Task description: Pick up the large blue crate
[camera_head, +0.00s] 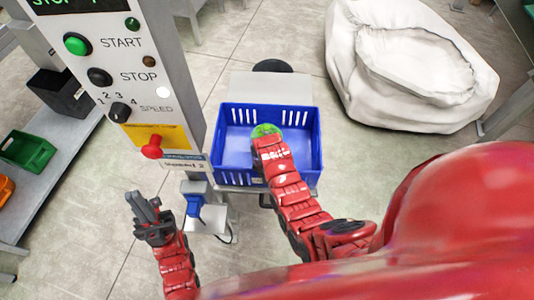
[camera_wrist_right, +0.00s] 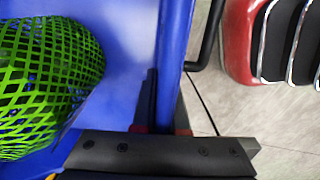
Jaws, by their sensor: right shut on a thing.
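The large blue crate (camera_head: 236,150) rests on a stand beside the control column, with slotted walls. Inside it is a green net-wrapped item (camera_head: 264,130), which shows as green mesh in the right wrist view (camera_wrist_right: 45,80). My right arm reaches over the crate's near side, hiding part of it; the right gripper's fingers are hidden in the head view. In the right wrist view my right gripper (camera_wrist_right: 167,105) has one finger on each side of the blue wall and is shut on it. My left gripper (camera_head: 143,203) is open and empty, left of and nearer than the crate.
The control column (camera_head: 135,75) with buttons stands close on the crate's left. A white sack (camera_head: 405,65) lies to the right. A shelf at left holds a green bin (camera_head: 28,152) and a black bin (camera_head: 62,95). Floor is clear between crate and sack.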

